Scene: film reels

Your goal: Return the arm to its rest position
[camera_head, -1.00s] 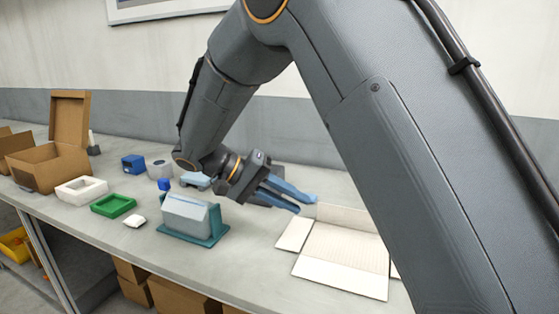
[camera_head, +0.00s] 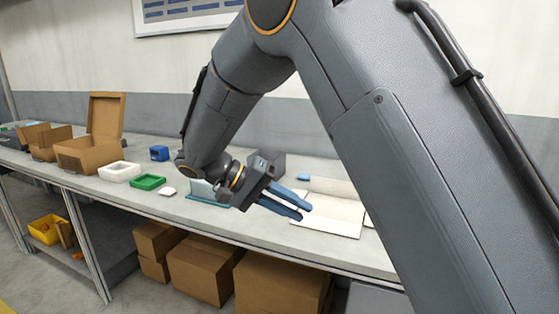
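My gripper (camera_head: 304,212) has two blue fingers. My grey arm (camera_head: 400,150) crosses the right side of the view and bends down to the gripper at the centre. A white unfolded carton (camera_head: 343,213) lies on the bench just right of the fingertips. The arm's wrist partly hides a teal-based holder (camera_head: 199,197) with a light grey block.
Left on the bench are an open cardboard box (camera_head: 90,153), a white tray (camera_head: 119,171), a green tray (camera_head: 148,182), a small white piece (camera_head: 167,191) and a blue block (camera_head: 159,153). Closed cartons (camera_head: 280,287) stand below, and a yellow bin (camera_head: 46,230) sits on the lower shelf.

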